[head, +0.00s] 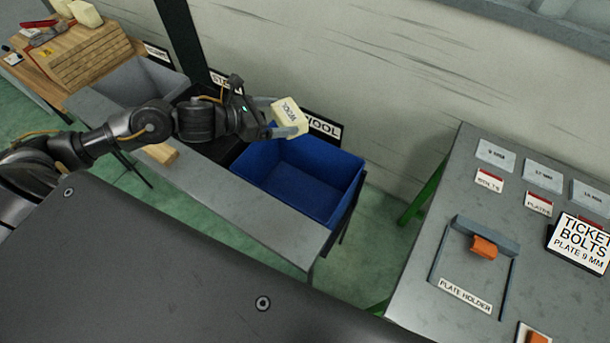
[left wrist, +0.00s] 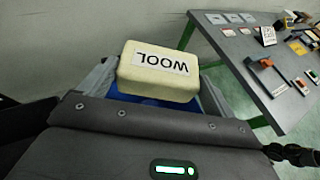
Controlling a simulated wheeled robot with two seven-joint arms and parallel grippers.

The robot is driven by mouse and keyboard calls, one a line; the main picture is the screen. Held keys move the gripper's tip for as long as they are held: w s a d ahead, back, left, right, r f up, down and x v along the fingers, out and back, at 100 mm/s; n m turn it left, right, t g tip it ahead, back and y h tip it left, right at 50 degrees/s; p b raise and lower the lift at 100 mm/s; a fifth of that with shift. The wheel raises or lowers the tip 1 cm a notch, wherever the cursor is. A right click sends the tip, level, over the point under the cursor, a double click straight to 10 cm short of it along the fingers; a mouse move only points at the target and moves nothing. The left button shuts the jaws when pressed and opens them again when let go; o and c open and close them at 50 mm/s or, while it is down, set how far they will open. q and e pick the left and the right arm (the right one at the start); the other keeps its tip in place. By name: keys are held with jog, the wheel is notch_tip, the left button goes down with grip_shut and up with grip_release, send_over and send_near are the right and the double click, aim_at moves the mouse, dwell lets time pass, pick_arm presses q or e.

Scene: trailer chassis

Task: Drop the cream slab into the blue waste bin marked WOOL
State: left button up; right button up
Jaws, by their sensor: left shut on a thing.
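The cream slab (head: 289,114) carries a WOOL label and is held up in the air by my left gripper (head: 284,118), which is shut on it. The slab also shows in the left wrist view (left wrist: 158,72), close to the camera. The blue waste bin (head: 262,168) stands open and looks empty in the head view. The slab is above the bin's back left part, apart from it. The bin's WOOL sign (head: 324,127) is partly hidden behind the slab. In the left wrist view only a little of the blue bin (left wrist: 125,96) shows below the slab.
A dark bin (head: 222,150) and a grey bin (head: 130,82) stand left of the blue one, behind a grey bench (head: 235,205). A wooden block (head: 161,153) lies on the bench. A grey table (head: 430,290) with a plate holder (head: 465,294) stands right, with a floor gap between.

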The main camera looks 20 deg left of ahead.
pick_arm(q)
jog(key=shift+s+d, duration=0.1)
jog(key=shift+s, duration=0.05)
jog(key=shift+d+f+b, duration=0.1)
jog(key=shift+f+b, duration=0.2)
notch_tip(320, 180, down, 5)
jog(key=shift+f+b, duration=0.1)
jog(key=shift+b, duration=1.1)
pick_arm(e)
jog(key=f, duration=0.1)
jog(key=s+f, duration=0.1)
jog(key=f, duration=0.1)
jog(key=shift+a, duration=0.1)
pick_arm(q)
jog(key=o, duration=0.7)
pick_arm(e)
jog(key=shift+s, duration=0.15)
